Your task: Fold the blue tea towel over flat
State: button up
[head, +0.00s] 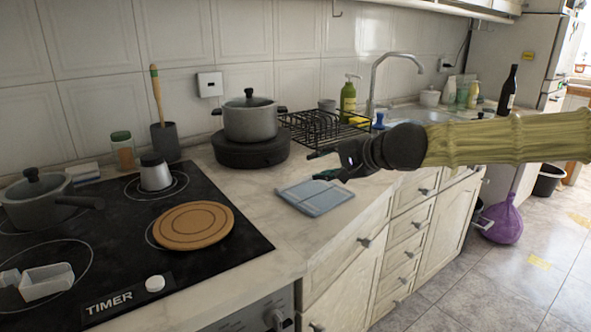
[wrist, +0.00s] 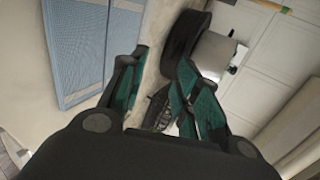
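The blue tea towel (head: 316,197) lies flat on the marble counter, near its front edge and right of the hob. In the wrist view the towel (wrist: 75,45) is at the upper left, with a lengthwise line dividing it into a wider and a narrower band; I cannot tell whether this is a fold. My gripper (head: 316,165) is above the towel's back right side, apart from it. Its teal-padded fingers are spread and empty in the wrist view (wrist: 160,65). The towel lies beyond the left finger there.
A grey pot (head: 250,121) on a black round base stands behind the towel. A black dish rack (head: 322,128) is farther back. A round wooden board (head: 193,226) lies on the black hob at left. Bare counter (head: 255,190) surrounds the towel.

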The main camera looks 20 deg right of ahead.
aim_at(303, 186)
jog(key=shift+w+r+p, duration=0.15)
jog(key=shift+w+p, duration=0.05)
jog(key=shift+p, duration=0.7)
jog(key=g+p, duration=0.1)
jog(key=p, duration=0.2)
jog(key=w+g+h+p, duration=0.1)
jog(key=p, duration=0.3)
jog(key=shift+w+a+r, duration=0.15)
jog(key=shift+a, duration=0.25)
jog(key=p, duration=0.2)
jog(key=g+p, duration=0.1)
jog(key=shift+w+a+h+p, duration=0.15)
jog(key=shift+w+h+p, duration=0.15)
jog(key=shift+w+p, duration=0.05)
jog(key=shift+w+p, duration=0.2)
jog(key=shift+p, duration=0.65)
